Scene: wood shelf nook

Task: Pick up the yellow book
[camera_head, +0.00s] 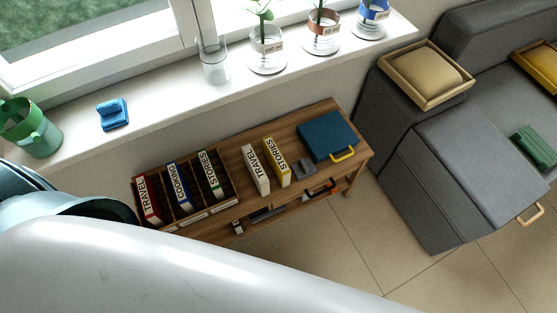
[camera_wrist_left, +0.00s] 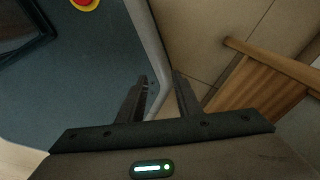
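The yellow book (camera_head: 283,170) stands upright on the wooden shelf unit, its pale spine marked STORIES. It is right of a white TRAVEL book (camera_head: 256,170) and left of a small grey object. In the left wrist view my left gripper (camera_wrist_left: 161,76) is open, with nothing between its two dark fingers. The yellow book is not in that view. No gripper shows in the head view, where a large pale arm part of mine fills the lower left. My right gripper is in neither view.
The wooden shelf (camera_head: 317,172) holds a divided rack (camera_head: 229,188) of books on the left and a blue case (camera_head: 327,137) with a yellow handle on the right. A grey bookend (camera_head: 304,168) sits beside the yellow book. A grey sofa (camera_head: 455,150) stands right; tiled floor (camera_head: 340,240) lies in front.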

